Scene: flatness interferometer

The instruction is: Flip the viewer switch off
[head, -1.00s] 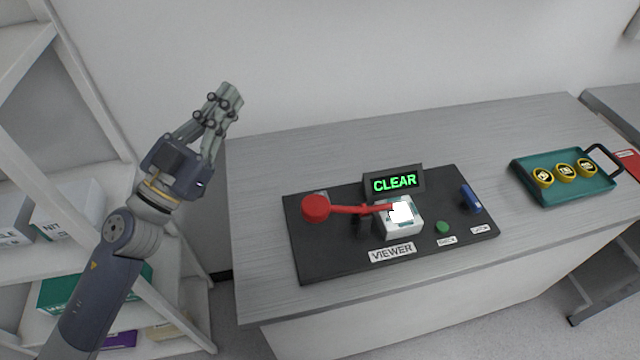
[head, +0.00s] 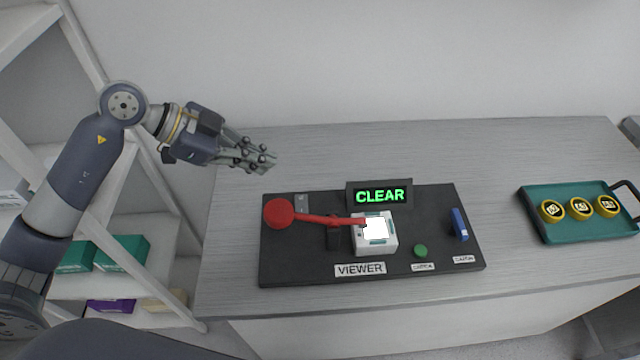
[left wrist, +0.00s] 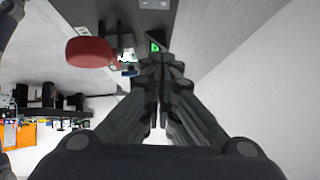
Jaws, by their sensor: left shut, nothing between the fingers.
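The black panel (head: 300,265) lies on the grey bench and bears a white viewer box (head: 362,247) with a bright lit top, above a VIEWER label (head: 360,269). A small grey plate (head: 302,201) sits at the panel's back left, partly behind the red lever knob (head: 279,213); I cannot tell whether it is the viewer switch. A display (head: 380,195) reads CLEAR in green. My left gripper (head: 270,163) is shut and empty, above the bench just behind the panel's back left corner. In the left wrist view its fingers (left wrist: 160,62) point towards the panel. My right gripper is out of view.
The red lever arm (head: 325,219) reaches across to the viewer box. A green button (head: 420,251) and a blue part (head: 460,224) are at the panel's right. A teal tray (head: 560,230) with yellow round pieces stands further right. A white shelf (head: 165,195) is at left.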

